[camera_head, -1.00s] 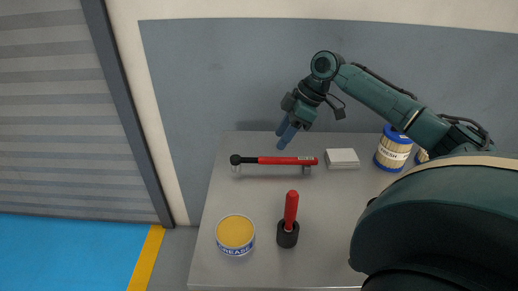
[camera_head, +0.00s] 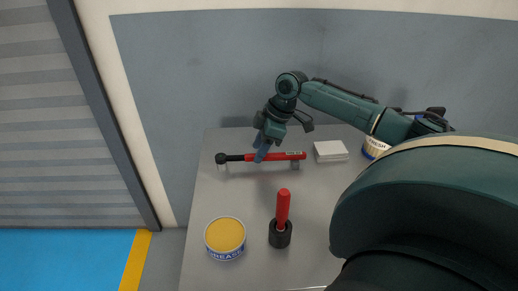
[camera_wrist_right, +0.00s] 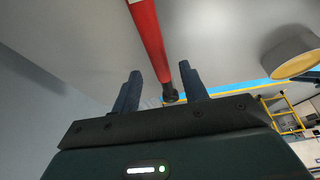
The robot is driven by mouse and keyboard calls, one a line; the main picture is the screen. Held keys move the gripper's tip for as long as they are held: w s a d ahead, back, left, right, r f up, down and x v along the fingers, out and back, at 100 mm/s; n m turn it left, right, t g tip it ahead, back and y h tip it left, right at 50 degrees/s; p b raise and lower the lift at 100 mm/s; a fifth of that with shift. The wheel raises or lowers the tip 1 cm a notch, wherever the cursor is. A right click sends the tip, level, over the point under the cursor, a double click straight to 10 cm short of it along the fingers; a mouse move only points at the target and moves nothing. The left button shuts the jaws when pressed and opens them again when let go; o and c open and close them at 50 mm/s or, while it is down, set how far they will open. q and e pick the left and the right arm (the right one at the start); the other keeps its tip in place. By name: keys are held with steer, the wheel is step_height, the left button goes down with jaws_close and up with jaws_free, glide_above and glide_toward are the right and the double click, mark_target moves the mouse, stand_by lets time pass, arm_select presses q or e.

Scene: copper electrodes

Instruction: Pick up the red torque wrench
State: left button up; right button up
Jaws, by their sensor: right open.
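The red torque wrench (camera_head: 285,156) lies across small supports at the back of the grey table, its black head to the left. My right gripper (camera_head: 260,155) is tilted down over the middle of the wrench, its blue fingers overlapping the red shaft. In the right wrist view the fingers of my gripper (camera_wrist_right: 160,88) are apart, and the red shaft (camera_wrist_right: 148,35) runs through the gap between them in the picture. I cannot tell whether the fingers reach down around it or touch it. My left gripper is out of view.
A white block (camera_head: 330,151) sits right of the wrench, with a blue-and-cream tin (camera_head: 374,147) beyond it. A grease can (camera_head: 225,236) and an upright red-handled tool in a black base (camera_head: 281,236) stand nearer on the table (camera_head: 205,190). A wall rises close behind.

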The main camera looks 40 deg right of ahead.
mark_target(254, 155)
steer(key=x, duration=0.4)
steer(key=shift+s, duration=0.1)
steer(key=shift+c, duration=0.3)
jaws_close()
steer(key=shift+r, duration=0.15)
